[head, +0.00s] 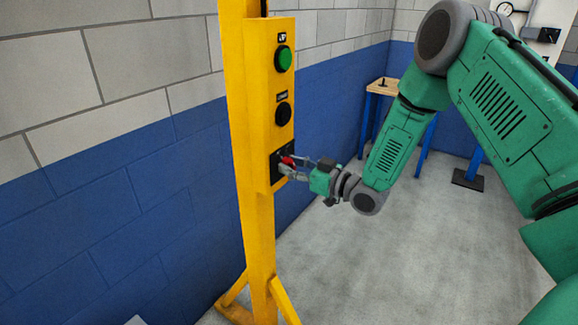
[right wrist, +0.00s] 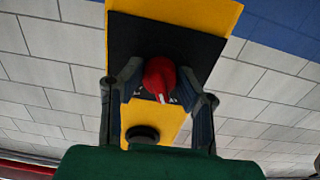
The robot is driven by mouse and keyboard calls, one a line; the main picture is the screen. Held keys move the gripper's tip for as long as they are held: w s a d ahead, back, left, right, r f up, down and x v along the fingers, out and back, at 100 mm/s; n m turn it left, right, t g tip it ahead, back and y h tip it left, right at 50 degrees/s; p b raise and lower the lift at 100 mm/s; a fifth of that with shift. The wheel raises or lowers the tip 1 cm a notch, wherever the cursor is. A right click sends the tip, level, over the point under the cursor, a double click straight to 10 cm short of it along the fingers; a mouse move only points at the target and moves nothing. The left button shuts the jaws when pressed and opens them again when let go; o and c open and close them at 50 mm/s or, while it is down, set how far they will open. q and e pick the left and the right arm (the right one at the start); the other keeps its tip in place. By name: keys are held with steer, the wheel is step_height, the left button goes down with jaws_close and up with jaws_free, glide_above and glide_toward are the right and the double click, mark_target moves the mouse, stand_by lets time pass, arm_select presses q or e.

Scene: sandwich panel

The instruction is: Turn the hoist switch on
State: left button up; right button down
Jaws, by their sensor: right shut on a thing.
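The hoist switch is a red rotary knob (head: 288,161) on a black plate (head: 275,168) low on the yellow control box (head: 259,120). In the right wrist view the red knob (right wrist: 160,78) has a white mark pointing toward the lower part of the picture, on the black plate (right wrist: 135,45). My right gripper (head: 290,167) is at the knob, its two fingers (right wrist: 160,90) on either side of it and shut on it. The fingers partly hide the knob in the head view. My left gripper is not in view.
A green button (head: 284,59) and a black button (head: 283,114) sit above the switch on the same box. The yellow post (head: 260,230) stands close to the blue and grey wall (head: 130,190). Open floor (head: 370,260) lies to the right. A wooden-topped table (head: 381,87) is behind.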

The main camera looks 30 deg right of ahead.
steer(key=shift+d+f+m, duration=0.2)
steer(key=shift+m, duration=0.2)
steer(key=shift+s+a+m, duration=0.1)
steer(key=shift+a+m, duration=0.05)
steer(key=shift+m, duration=0.95)
steer(key=m, duration=0.3)
steer(key=shift+m, duration=0.3)
steer(key=m, duration=0.5)
steer(key=shift+m+b, duration=0.3)
steer(key=c, duration=1.3)
jaws_free()
steer(key=shift+o, duration=0.6)
steer(key=shift+d, duration=0.2)
